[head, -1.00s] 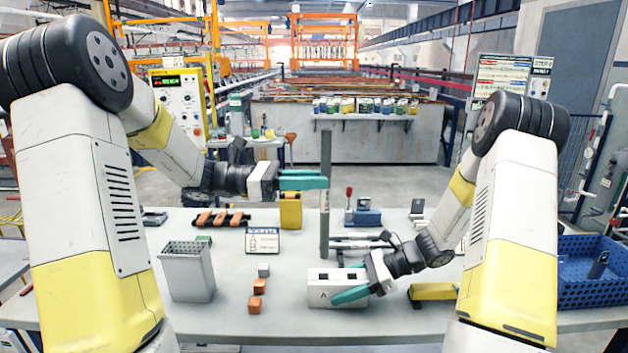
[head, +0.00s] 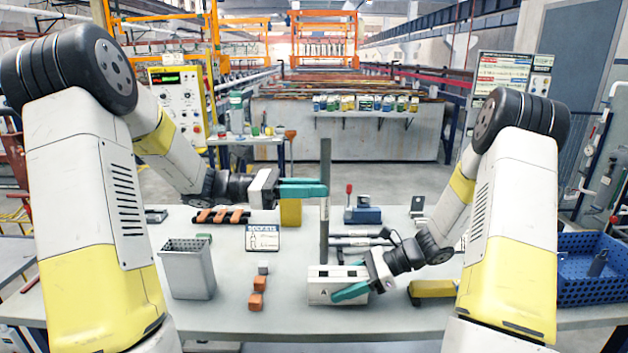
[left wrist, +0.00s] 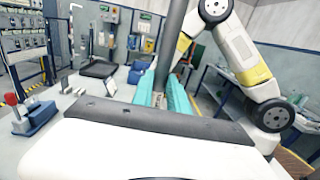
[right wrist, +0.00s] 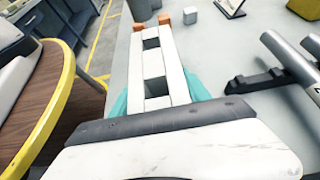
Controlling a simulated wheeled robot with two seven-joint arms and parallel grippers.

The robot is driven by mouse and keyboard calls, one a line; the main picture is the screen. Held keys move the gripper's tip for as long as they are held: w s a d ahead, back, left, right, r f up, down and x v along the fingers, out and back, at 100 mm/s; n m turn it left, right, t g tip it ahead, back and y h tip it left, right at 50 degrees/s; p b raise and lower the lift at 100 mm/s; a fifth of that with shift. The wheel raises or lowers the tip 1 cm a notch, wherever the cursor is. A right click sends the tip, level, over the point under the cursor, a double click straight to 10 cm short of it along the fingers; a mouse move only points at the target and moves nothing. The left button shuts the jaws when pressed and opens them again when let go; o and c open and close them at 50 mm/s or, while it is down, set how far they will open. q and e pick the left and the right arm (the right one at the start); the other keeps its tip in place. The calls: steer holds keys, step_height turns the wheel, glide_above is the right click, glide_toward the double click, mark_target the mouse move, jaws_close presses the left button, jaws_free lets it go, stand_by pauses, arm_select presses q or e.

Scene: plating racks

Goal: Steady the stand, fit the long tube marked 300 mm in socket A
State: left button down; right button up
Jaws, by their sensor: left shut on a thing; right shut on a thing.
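A long dark grey tube (head: 325,165) stands upright in my left gripper (head: 318,188), which is shut on it around mid-length. In the left wrist view the tube (left wrist: 173,35) rises between the teal fingers. The white stand (head: 318,293), with a letter A on its front, lies on the table below. My right gripper (head: 350,290) is shut across the stand from its right end. The right wrist view shows two square sockets in the stand (right wrist: 152,66), both empty. The tube's lower end is close to the stand's top; the head view does not settle whether it touches.
A grey bin (head: 187,272), orange blocks (head: 256,300) and a socket sign (head: 262,238) stand left of the stand. More tubes (head: 350,240) lie on a rack behind it. A yellow block (head: 432,288) and blue crate (head: 590,285) are at the right.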

arm_select(q)
steer(key=shift+f, duration=1.15)
step_height(320, 180, down, 7)
steer(key=shift+f, duration=0.2)
stand_by(3.2)
steer(key=c, duration=1.2)
jaws_free()
steer(key=a, duration=1.2)
steer(key=shift+w+f, duration=0.25)
steer(key=shift+w, duration=0.05)
arm_select(e)
steer(key=o, duration=1.7)
